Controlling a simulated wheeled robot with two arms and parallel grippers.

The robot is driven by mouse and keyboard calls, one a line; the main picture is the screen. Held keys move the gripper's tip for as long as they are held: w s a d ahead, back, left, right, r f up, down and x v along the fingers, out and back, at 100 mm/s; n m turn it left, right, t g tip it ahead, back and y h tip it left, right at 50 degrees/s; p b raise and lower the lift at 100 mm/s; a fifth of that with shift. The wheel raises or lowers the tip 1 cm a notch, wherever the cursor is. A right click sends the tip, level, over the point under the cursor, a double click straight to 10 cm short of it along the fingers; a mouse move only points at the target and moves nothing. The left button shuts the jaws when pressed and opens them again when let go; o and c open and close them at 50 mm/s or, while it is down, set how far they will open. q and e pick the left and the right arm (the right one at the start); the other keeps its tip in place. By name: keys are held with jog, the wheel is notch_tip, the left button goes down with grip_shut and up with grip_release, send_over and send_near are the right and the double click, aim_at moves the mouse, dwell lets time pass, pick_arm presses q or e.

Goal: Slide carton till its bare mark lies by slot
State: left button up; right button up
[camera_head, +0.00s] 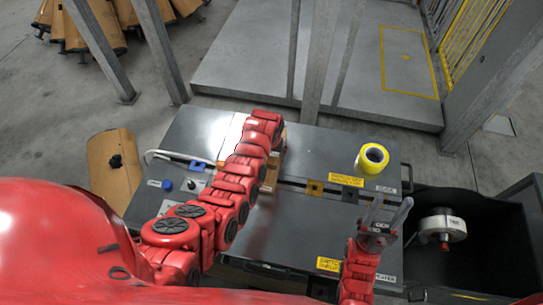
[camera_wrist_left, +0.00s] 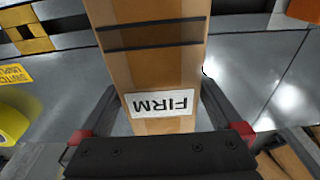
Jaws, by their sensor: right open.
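The brown carton (camera_head: 271,172) is on the grey bench (camera_head: 300,235), mostly hidden behind my left arm in the head view. In the left wrist view the carton (camera_wrist_left: 155,70) shows two dark bands and a white label reading FIRM, upside down. My left gripper (camera_wrist_left: 160,100) has one finger on each side of it; whether they touch it is unclear. A dark slot line (camera_head: 345,196) crosses the bench, with a yellow-and-black plate (camera_head: 314,187) on it. I cannot tell which patch is the bare mark. My right gripper (camera_head: 391,203) is open and empty over the bench's right side.
A yellow tape roll (camera_head: 372,158) stands on the bench's back right. A black bin (camera_head: 480,270) at the right holds a pale round device (camera_head: 442,228). The bench front middle is clear.

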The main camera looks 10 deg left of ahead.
pick_arm(q)
jog(key=shift+r, duration=0.1)
jog(key=r+b, duration=0.1)
jog(key=r, duration=0.1)
jog(key=r+b, duration=0.1)
jog(key=r, duration=0.2)
jog(key=s+r, duration=0.1)
jog(key=r, duration=0.2)
jog(key=shift+r+b, duration=0.25)
jog(key=shift+b, duration=0.15)
notch_tip(320, 180, up, 9)
jog(key=s+p, duration=0.1)
jog(key=p, duration=0.6)
jog(key=shift+f+p, duration=0.2)
jog(key=shift+p, duration=0.2)
jog(key=shift+s, duration=0.1)
